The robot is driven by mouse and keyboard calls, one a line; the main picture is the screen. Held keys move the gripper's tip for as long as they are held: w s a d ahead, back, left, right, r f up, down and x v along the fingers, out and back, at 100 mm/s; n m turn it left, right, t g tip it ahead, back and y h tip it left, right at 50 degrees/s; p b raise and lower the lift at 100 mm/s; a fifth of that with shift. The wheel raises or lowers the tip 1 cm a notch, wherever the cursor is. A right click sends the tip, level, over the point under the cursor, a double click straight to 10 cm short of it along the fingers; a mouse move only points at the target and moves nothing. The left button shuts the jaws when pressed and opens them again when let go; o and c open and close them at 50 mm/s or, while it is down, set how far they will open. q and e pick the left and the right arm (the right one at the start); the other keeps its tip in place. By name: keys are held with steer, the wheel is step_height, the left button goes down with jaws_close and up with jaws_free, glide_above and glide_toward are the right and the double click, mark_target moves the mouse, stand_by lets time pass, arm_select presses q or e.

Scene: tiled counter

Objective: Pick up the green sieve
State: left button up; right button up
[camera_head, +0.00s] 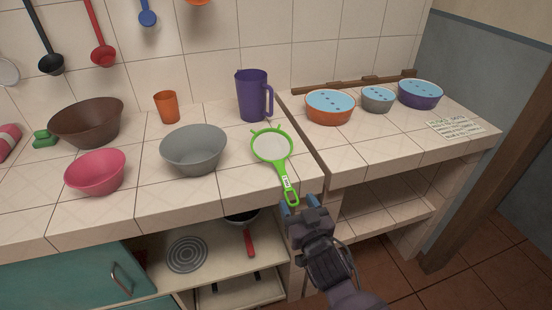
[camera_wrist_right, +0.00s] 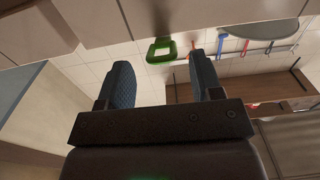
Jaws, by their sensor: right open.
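The green sieve (camera_head: 273,147) lies on the tiled counter, its bowl toward the back and its labelled handle pointing to the front edge. The looped handle end reaches the counter's front edge. My right gripper (camera_head: 298,204) is open and empty, just in front of that handle end. In the right wrist view, the green handle loop (camera_wrist_right: 162,49) shows ahead of and between the two spread fingers (camera_wrist_right: 161,68), apart from them. My left gripper is not in view.
A grey bowl (camera_head: 194,151) stands left of the sieve, with a pink bowl (camera_head: 95,173) farther left. A purple pitcher (camera_head: 252,96) stands behind the sieve. Lidded bowls (camera_head: 330,108) stand on the right counter. Open shelves (camera_head: 385,222) lie below.

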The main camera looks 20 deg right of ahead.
mark_target(289, 190)
steer(key=shift+w+a+r, duration=0.1)
steer(key=shift+w+a, duration=0.05)
steer(key=shift+w, duration=0.95)
steer(key=shift+w+a+r, duration=0.1)
steer(key=shift+w, duration=0.95)
steer(key=c, duration=1)
steer(key=shift+o, duration=0.2)
steer(key=shift+r, duration=0.1)
